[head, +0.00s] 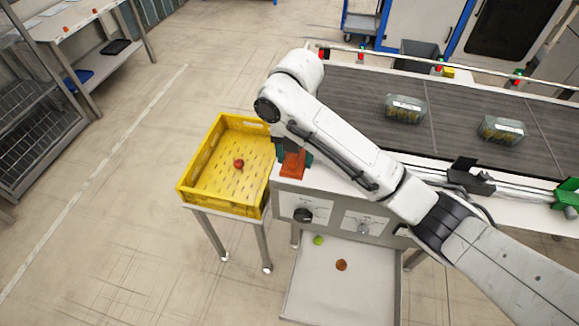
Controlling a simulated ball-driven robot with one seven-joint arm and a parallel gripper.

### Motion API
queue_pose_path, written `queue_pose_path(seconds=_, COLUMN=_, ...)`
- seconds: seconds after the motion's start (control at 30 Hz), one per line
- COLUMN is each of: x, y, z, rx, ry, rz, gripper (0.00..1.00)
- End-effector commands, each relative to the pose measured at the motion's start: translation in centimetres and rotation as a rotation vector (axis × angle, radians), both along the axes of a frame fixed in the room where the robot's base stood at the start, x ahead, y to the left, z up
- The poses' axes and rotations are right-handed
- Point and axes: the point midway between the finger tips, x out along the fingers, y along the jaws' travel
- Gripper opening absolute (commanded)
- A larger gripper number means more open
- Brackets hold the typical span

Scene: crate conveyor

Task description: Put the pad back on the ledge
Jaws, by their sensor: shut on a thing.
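My gripper (293,156), with dark teal fingers, points down at the left end of the conveyor. It is shut on the orange pad (292,166), which shows below and between the fingers. The pad is just above or against the left end of the white ledge (327,178) along the conveyor's front; I cannot tell whether it touches. My arm hides part of the ledge and of the conveyor's left end.
A yellow crate (190,189) with a red fruit (239,163) stands left of my gripper. The conveyor belt (355,88) carries clear punnets (405,109). Below the control panel (331,212), a tray (320,290) holds a green (318,240) and a brown piece (341,265). Floor at left is free.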

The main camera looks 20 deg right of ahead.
Motion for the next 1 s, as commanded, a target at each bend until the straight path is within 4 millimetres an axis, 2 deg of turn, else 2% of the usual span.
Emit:
queue_pose_path(seconds=0.03, x=0.7, y=0.1, z=-1.6, rx=0.001, ry=0.003, rz=0.001, gripper=0.3)
queue_pose_path(seconds=0.1, x=1.6, y=0.0, z=-2.8, rx=0.001, ry=0.003, rz=0.0, gripper=0.3)
queue_pose_path(seconds=0.27, x=3.6, y=-0.4, z=-4.9, rx=0.0, ry=0.003, rz=-0.001, gripper=0.3)
queue_pose_path(seconds=0.37, x=4.4, y=-0.6, z=-5.1, rx=-0.001, ry=0.002, rz=0.0, gripper=0.3)
queue_pose_path(seconds=0.57, x=5.1, y=-0.8, z=-6.1, rx=-0.002, ry=0.001, rz=-0.002, gripper=0.3)
queue_pose_path(seconds=0.8, x=5.1, y=-0.8, z=-8.9, rx=-0.002, ry=0.001, rz=-0.001, gripper=0.3)
queue_pose_path(seconds=1.0, x=5.1, y=-0.7, z=-9.1, rx=-0.001, ry=-0.001, rz=0.0, gripper=0.3)
